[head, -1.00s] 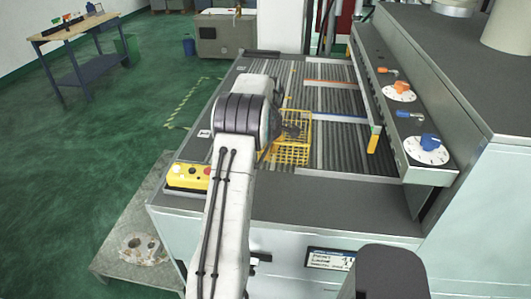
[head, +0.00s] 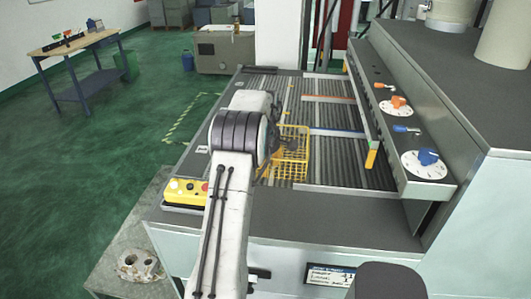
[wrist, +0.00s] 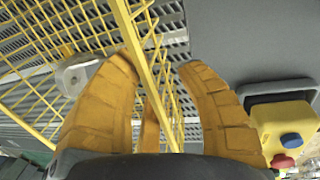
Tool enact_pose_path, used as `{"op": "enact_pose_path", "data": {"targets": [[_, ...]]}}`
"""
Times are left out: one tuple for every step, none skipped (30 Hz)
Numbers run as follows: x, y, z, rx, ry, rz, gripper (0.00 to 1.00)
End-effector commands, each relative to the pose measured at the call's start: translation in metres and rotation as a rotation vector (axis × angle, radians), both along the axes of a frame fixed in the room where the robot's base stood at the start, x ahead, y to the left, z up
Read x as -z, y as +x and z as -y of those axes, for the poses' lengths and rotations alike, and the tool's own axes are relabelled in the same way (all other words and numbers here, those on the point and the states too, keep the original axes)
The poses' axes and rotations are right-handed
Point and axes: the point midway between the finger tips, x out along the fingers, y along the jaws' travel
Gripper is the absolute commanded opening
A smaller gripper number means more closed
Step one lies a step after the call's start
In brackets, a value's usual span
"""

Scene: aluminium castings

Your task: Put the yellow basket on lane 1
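The yellow wire basket (head: 293,160) stands on the ribbed grey deck (head: 345,175), just right of my arm's end. Part of it is hidden behind the arm in the head view. A dark lump shows inside it. In the wrist view the basket's wire wall (wrist: 40,45) fills the left side. My gripper (wrist: 157,63) is open, its two orange fingers spread with the basket's yellow rim bar between them. I see a gap beside the bar, so no grip shows. In the head view the fingers are hidden. I cannot tell which strip is lane 1.
Orange (head: 328,98) and blue (head: 337,132) bars cross the deck. A console with dials (head: 424,163) borders it on the right. A yellow button box (head: 185,190) sits at the near left corner; it also shows in the wrist view (wrist: 285,125). A casting (head: 138,265) lies on a low plate.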

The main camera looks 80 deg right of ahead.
Motion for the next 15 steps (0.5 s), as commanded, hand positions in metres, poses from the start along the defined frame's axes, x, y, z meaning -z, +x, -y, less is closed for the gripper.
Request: {"op": "enact_pose_path", "data": {"targets": [[-0.005,0.0,0.0,0.0,-0.003,0.0,0.32],[-0.009,0.0,-0.001,0.0,-0.004,0.0,0.32],[-0.016,0.0,-0.002,0.0,-0.005,0.0,0.32],[-0.021,0.0,-0.002,0.0,-0.006,0.0,0.32],[-0.026,0.0,-0.003,0.0,-0.005,0.0,0.32],[-0.033,0.0,-0.004,0.0,-0.006,0.0,0.32],[-0.038,0.0,-0.005,0.0,-0.005,0.0,0.32],[-0.044,0.0,-0.006,0.0,-0.006,0.0,0.32],[-0.051,-0.001,-0.007,0.0,-0.006,0.0,0.32],[-0.056,-0.001,-0.008,0.0,-0.004,0.0,0.32],[-0.061,-0.001,-0.009,0.0,-0.005,0.0,0.32],[-0.067,-0.001,-0.01,0.0,-0.004,0.0,0.32],[-0.072,-0.001,-0.01,0.0,-0.005,0.0,0.32],[-0.076,-0.001,-0.011,0.0,-0.004,0.0,0.32],[-0.082,-0.001,-0.012,0.0,-0.004,0.0,0.32]]}}
